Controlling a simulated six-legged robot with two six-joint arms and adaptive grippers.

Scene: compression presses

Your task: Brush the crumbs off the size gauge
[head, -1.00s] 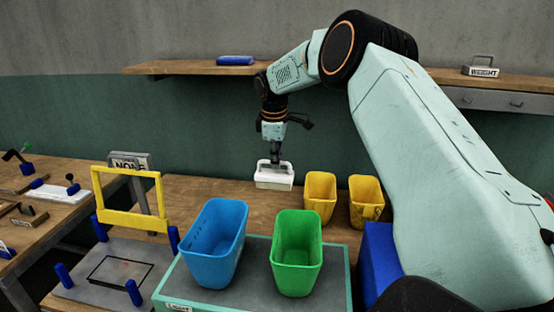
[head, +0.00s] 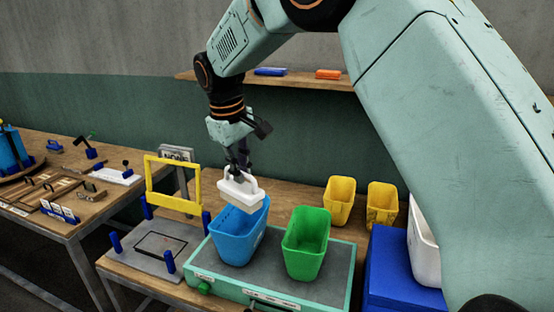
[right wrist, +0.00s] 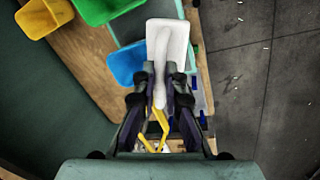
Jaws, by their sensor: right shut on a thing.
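My right gripper (head: 241,170) is shut on the handle of a white brush-like block (head: 240,194). It holds the block tilted, in the air above or just behind the blue bin (head: 236,238). The white block also shows in the right wrist view (right wrist: 168,45), between the fingers of my right gripper (right wrist: 160,95). What I take for the size gauge is a grey plate (head: 128,262) with blue corner posts, a black outlined rectangle and an upright yellow frame (head: 174,204). It stands left of the block. Crumbs are too small to make out on it. My left gripper is not in view.
A green bin (head: 305,245) and the blue bin stand on a teal-edged platform (head: 345,285). Two yellow bins (head: 340,200) stand behind. A blue box (head: 395,265) is at right. Another bench (head: 60,225) is at left.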

